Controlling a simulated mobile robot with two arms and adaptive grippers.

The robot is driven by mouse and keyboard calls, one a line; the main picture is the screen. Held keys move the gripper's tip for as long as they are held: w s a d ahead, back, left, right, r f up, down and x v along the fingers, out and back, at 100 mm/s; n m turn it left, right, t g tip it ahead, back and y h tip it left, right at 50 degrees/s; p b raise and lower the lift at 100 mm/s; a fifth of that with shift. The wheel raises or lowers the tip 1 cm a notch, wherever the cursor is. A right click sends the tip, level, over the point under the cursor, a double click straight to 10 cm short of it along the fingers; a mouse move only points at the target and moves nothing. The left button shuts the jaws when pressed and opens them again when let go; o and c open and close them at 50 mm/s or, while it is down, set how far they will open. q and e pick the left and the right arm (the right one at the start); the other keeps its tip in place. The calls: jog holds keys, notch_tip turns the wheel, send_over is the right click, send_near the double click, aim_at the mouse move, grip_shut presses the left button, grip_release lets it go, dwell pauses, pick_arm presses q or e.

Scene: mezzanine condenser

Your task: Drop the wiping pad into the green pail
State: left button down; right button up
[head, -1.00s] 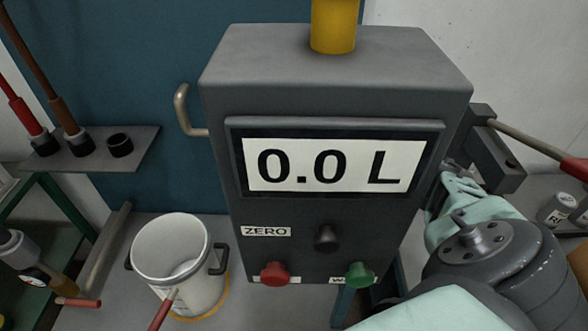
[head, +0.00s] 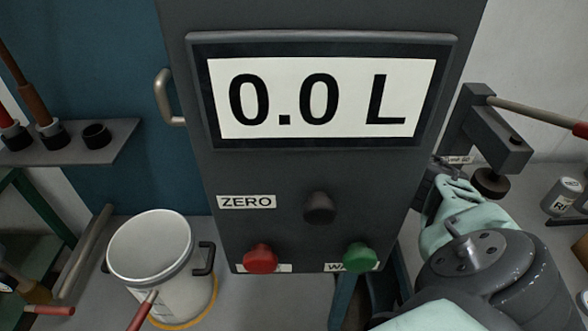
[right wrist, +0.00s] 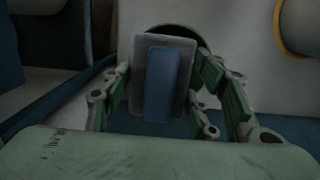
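In the right wrist view my right gripper (right wrist: 163,98) has its green-padded fingers on both sides of a flat grey pad with a blue strip (right wrist: 165,82), which looks like the wiping pad. The fingers appear closed on its edges. In the head view my right arm reaches in from the lower right past the grey box, and its fingertips and the pad are hidden there. No green pail shows clearly in either view. A dark round opening lies partly hidden behind the pad in the wrist view; I cannot tell what it belongs to. My left gripper is not in view.
A grey control box (head: 300,180) reading 0.0 L, with red (head: 260,258) and green (head: 360,257) knobs, fills the middle. A white pail (head: 152,250) stands on a yellow ring at left. A shelf (head: 75,148) is at far left. A dark bracket (head: 490,130) stands beyond my right arm.

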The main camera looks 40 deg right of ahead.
jog(key=shift+o, duration=0.9)
jog(key=o, duration=0.4)
jog(key=shift+c, duration=0.2)
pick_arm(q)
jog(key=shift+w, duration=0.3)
pick_arm(e)
notch_tip(320, 180, up, 12)
jog(key=w, duration=0.1)
jog(key=shift+d, duration=0.45)
jog(key=shift+f, duration=0.1)
